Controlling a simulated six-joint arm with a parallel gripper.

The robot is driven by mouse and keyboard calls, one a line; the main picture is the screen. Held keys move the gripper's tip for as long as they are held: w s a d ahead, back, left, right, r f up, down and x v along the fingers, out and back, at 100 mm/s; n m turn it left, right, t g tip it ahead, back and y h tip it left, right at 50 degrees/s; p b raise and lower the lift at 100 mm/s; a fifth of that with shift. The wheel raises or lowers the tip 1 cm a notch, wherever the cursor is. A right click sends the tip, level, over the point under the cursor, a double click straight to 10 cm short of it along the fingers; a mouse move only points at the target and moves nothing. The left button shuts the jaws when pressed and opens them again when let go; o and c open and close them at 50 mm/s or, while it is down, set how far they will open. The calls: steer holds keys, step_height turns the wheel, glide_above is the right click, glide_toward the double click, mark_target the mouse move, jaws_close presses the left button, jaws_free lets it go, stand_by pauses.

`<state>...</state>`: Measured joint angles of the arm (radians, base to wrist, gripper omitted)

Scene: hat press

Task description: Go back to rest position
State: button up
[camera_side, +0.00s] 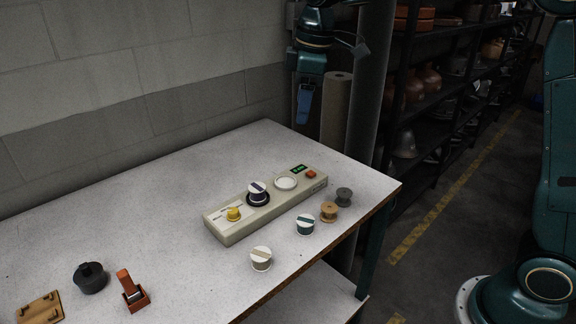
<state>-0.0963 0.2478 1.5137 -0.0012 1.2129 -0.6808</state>
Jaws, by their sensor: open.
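My gripper (305,105) hangs at the top middle, pointing down, near the far corner of the table and clear of the things on it. It is open and I see nothing in it. The long cream press unit (232,232) lies on the table. It has a yellow knob (233,214), a white round pad (286,184), a lit green display (299,169) and an orange button (310,174). A small dark hat with a wide brim and pale top (258,195) sits on the unit between knob and pad.
Beside the unit are a teal-and-white hat (305,225), a beige-and-white hat (261,259), a tan spool (329,212) and a grey spool (344,196). A dark knobbed disc (90,279), orange tool (133,292) and wooden block (40,308) lie front left. Shelves (440,95) stand behind.

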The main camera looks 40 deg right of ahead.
steer(key=s+d+r+m+t, duration=0.25)
steer(key=s+m, duration=0.25)
steer(key=s, duration=1)
steer(key=s+d+f+m+t, duration=0.1)
steer(key=s+f+m, duration=0.3)
steer(key=s, duration=0.9)
step_height(320, 180, down, 2)
steer(key=shift+s+d+f, duration=0.1)
steer(key=shift+s+d, duration=0.1)
steer(key=shift+d, duration=0.3)
